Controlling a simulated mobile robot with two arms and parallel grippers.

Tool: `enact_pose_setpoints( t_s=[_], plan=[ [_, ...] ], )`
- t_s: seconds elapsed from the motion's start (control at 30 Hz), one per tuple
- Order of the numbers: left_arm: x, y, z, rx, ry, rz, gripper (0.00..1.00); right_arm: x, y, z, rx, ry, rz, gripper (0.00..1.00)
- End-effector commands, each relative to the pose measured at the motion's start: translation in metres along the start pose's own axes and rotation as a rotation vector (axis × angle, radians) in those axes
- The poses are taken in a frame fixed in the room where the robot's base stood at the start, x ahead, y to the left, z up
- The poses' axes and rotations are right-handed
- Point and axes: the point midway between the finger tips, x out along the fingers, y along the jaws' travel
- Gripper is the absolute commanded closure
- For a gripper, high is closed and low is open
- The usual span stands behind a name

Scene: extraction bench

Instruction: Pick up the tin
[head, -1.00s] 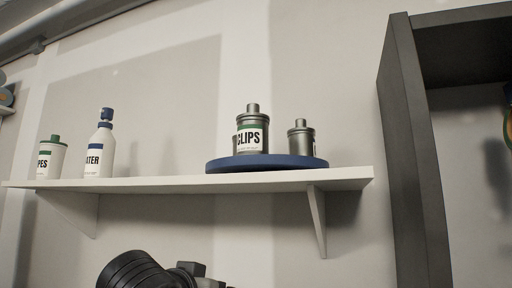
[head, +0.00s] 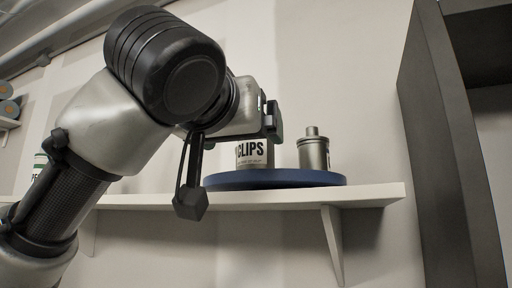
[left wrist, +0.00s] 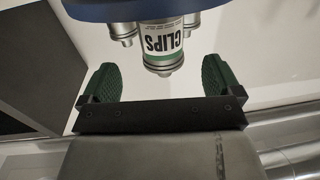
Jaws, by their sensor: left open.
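A grey metal tin labelled CLIPS (head: 251,157) stands on a round blue tray (head: 275,181) on the white shelf. Its upper part is hidden by my left gripper (head: 273,120) in the head view. In the left wrist view the picture is upside down, and the CLIPS tin (left wrist: 161,46) stands ahead, centred between the two fingers. My left gripper (left wrist: 160,82) is open and empty, with its fingertips apart from the tin. A smaller grey tin (head: 313,151) stands to the right on the same tray. My right gripper is not in view.
The white shelf (head: 375,195) ends right of the tray, with a bracket below. A dark cabinet (head: 440,130) stands further right. A jar (head: 40,162) at the shelf's left is mostly hidden by my left arm. Another grey canister (left wrist: 190,19) stands close behind the CLIPS tin.

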Motion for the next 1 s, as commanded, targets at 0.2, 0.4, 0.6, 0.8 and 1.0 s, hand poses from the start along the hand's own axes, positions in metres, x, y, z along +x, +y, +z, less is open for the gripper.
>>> enact_pose_setpoints(
  t_s=[0.2, 0.4, 0.6, 0.8, 1.0],
  plan=[
    [0.02, 0.0, -0.001, 0.0, -0.002, 0.001, 0.07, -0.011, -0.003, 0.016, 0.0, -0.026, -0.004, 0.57],
    [0.047, -0.003, -0.007, 0.0, -0.004, -0.002, 0.07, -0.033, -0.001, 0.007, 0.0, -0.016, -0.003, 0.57],
    [0.069, -0.003, -0.003, 0.0, -0.001, 0.0, 0.07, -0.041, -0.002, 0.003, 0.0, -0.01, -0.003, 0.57],
    [0.071, -0.003, -0.001, 0.0, 0.0, 0.001, 0.07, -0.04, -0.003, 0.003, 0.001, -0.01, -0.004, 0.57],
    [0.07, -0.003, -0.001, 0.0, 0.0, 0.001, 0.3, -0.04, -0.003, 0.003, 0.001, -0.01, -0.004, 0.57]
  ],
)
